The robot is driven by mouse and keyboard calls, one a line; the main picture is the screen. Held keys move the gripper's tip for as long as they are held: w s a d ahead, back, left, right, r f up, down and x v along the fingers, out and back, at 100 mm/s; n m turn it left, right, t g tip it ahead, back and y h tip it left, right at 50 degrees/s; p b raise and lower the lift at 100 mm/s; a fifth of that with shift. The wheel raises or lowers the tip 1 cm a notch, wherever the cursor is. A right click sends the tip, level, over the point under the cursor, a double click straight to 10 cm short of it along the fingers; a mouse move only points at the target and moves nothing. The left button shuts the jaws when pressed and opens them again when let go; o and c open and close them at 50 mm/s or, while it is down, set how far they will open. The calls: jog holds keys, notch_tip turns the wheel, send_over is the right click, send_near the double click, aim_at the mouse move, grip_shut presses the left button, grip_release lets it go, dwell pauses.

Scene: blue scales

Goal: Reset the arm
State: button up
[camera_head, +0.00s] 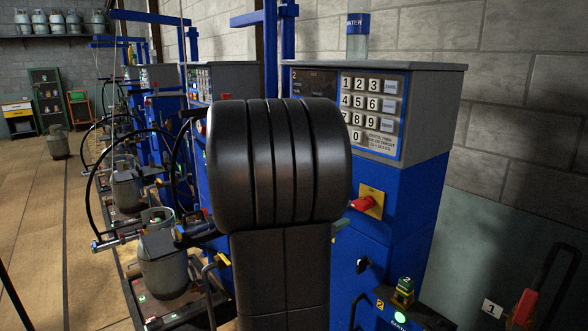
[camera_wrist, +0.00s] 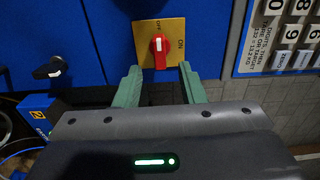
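My gripper (camera_wrist: 159,72) is open, with two green fingers spread apart. Nothing shows between them touching either finger. A red rotary switch (camera_wrist: 158,46) on a yellow plate marked ON and OFF lies just beyond the fingertips, centred between them in the wrist view. In the head view the red switch (camera_head: 362,204) is on the front of the nearest blue scale (camera_head: 395,225), just right of my black arm. A small green part of my gripper shows beside the arm below the switch. My arm hides the rest of the gripper.
A keypad panel (camera_head: 372,112) sits above the switch. A black knob (camera_wrist: 50,69) and a blue box (camera_wrist: 40,112) are nearby. A grey gas cylinder (camera_head: 165,265) stands left of my arm. Wooden floor (camera_head: 40,215) is clear at left.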

aim_at(358, 207)
jog(key=p+x, duration=0.1)
jog(key=x, duration=0.6)
jog(key=shift+w+d+f+m, duration=0.1)
jog(key=shift+w+d+m, duration=0.1)
jog(key=shift+m, duration=0.1)
jog(key=m, duration=0.2)
jog(key=shift+s+a+m+b, duration=0.1)
jog(key=shift+s+m+b, duration=0.05)
jog(key=shift+m+b, duration=0.2)
jog(key=m, duration=0.6)
jog(key=shift+r, duration=0.2)
